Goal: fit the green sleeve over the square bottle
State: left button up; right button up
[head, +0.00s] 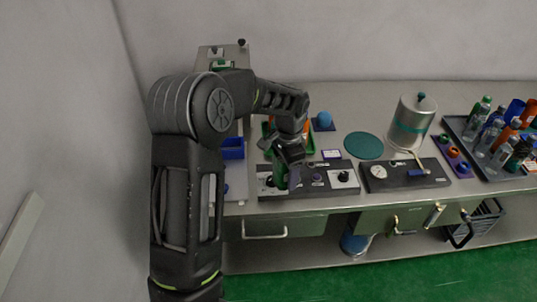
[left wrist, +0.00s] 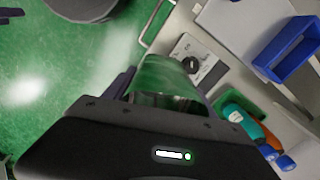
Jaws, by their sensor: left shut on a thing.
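My left gripper (head: 284,166) reaches over the front edge of the counter, above the left dark control panel. It is shut on a green, see-through piece that looks like the green sleeve (head: 280,176). I cannot pick out the square bottle for sure; several bottles (head: 488,128) stand crowded in a tray at the right. My right gripper is not in view.
The left panel (head: 312,180) has knobs. A second panel (head: 404,176) with a gauge and a metal cylinder (head: 411,122) are to its right. A blue bin (head: 232,148) is at left. The dark tray (head: 455,124) holds the bottles. The counter around the teal disc (head: 363,145) is mostly clear.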

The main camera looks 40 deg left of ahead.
pick_arm(q)
jog(key=s+d+f+n+b, duration=0.1)
jog(key=s+d+f+n, duration=0.1)
jog(key=d+f, duration=0.4)
jog(key=s+d+f+n+b, duration=0.1)
jog(key=s+d+f+n, duration=0.1)
jog(key=d+f+n, duration=0.2)
jog(key=d+f, duration=0.3)
jog(key=shift+d, duration=0.4)
